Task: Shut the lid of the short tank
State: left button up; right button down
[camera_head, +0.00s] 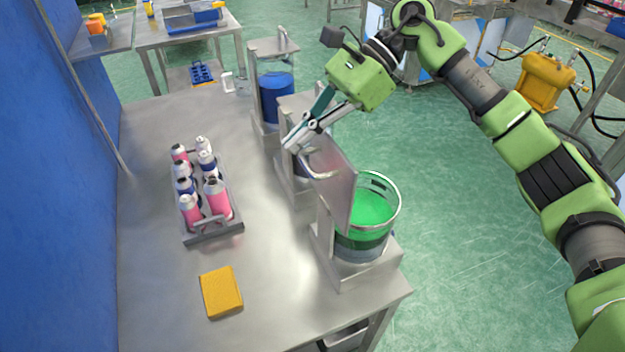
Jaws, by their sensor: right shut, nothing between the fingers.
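The short tank (361,240) stands near the front right of the metal table and holds green liquid. Its grey lid (338,183) is raised and stands nearly upright on the tank's left side, with a curved handle (319,170) on its outer face. My right gripper (290,145) reaches in from the right, above and behind the lid. Its fingers are shut with nothing between them and point down and left. The fingertips are close to the handle, but I cannot tell whether they touch it. My left gripper is not in view.
A tall tank (275,92) with blue liquid stands at the back. A tray (212,236) of several pink and blue bottles sits on the table (270,290). A yellow sponge-like block (221,292) lies in front. A blue wall (60,200) is at left.

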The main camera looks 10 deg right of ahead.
aim_at(325, 133)
jog(key=shift+w+d+f, duration=0.1)
jog(key=shift+w+d, duration=0.15)
jog(key=shift+d, duration=0.55)
jog(key=shift+w+d+f, duration=0.1)
jog(key=shift+w+d, duration=0.2)
jog(key=shift+d, duration=0.45)
jog(key=shift+w+d+f, duration=0.1)
jog(key=shift+w+d, duration=0.15)
jog(key=shift+d, duration=0.55)
notch_tip(325, 133, up, 5)
jog(key=d+p, duration=0.2)
jog(key=shift+w+d+r+p, duration=0.2)
jog(key=shift+w+d+p, duration=0.1)
jog(key=shift+w+d, duration=0.1)
